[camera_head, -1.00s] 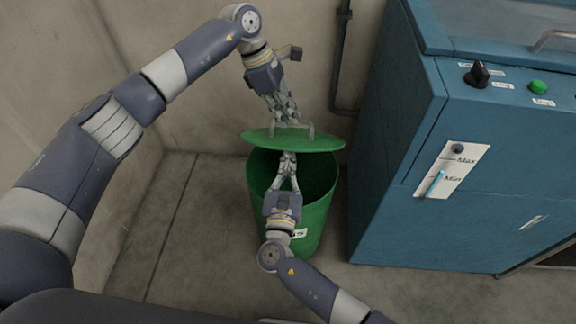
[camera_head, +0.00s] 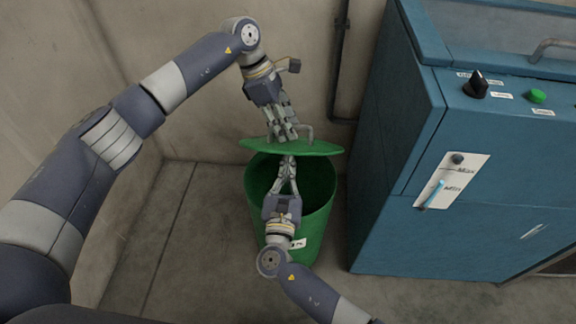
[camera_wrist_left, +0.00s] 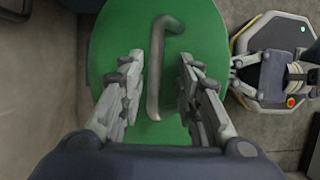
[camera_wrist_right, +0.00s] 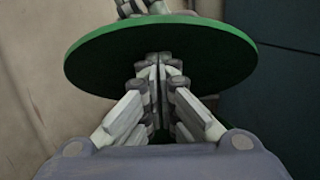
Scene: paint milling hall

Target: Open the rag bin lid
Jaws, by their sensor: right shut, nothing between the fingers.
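The green rag bin (camera_head: 318,205) stands on the floor with its mouth uncovered at the front. Its round green lid (camera_head: 322,149) is raised above the back of the mouth and looks nearly edge-on in the head view. My left gripper (camera_head: 285,138) is above the lid. In the left wrist view its fingers are spread either side of the grey lid handle (camera_wrist_left: 155,65), with gaps on both sides. My right gripper (camera_head: 288,160) is shut and empty above the bin mouth. In the right wrist view its fingertips (camera_wrist_right: 159,62) are at the lid's underside; contact is unclear.
A blue machine cabinet (camera_head: 400,215) with a knob (camera_head: 476,84) and green button (camera_head: 537,96) stands close to the right of the bin. A concrete wall and a dark pipe (camera_head: 340,60) are behind. The floor (camera_head: 190,230) left of the bin is clear.

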